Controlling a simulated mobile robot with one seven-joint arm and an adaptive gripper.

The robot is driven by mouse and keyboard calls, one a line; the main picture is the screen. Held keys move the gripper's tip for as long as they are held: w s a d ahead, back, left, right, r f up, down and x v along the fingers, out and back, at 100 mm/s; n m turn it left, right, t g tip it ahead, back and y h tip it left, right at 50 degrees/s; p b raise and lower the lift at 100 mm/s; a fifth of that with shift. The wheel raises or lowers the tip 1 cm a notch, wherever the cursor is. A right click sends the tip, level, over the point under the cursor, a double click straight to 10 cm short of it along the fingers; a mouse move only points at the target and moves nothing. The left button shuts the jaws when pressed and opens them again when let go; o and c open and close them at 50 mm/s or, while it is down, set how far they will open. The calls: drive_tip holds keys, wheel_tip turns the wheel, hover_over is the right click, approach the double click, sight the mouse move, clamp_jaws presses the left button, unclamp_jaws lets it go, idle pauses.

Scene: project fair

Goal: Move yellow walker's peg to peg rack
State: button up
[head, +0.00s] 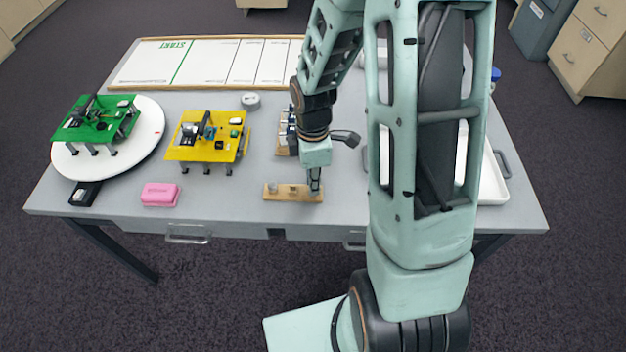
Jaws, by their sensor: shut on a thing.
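The peg rack (284,197) is a short wooden strip near the table's front edge. Small grey pieces stand on its left and middle parts. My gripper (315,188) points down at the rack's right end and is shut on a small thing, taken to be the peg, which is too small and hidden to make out. I cannot tell whether that peg touches the rack. The yellow walker (180,153) stands on dark legs left of the rack, with small parts on its top plate.
A green walker (72,131) stands on a white round disc (152,142) at left. A pink block (160,194) lies at the front, left of the rack. A grey round piece (250,101) and a white START board (210,64) are behind. A white tray (492,180) is at right, partly behind my arm.

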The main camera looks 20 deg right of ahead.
drive_tip(key=shift+f, duration=0.1)
idle(0.6)
drive_tip(key=o, duration=0.9)
drive_tip(key=shift+r+p, duration=3.35)
drive_tip(key=shift+r, duration=0.45)
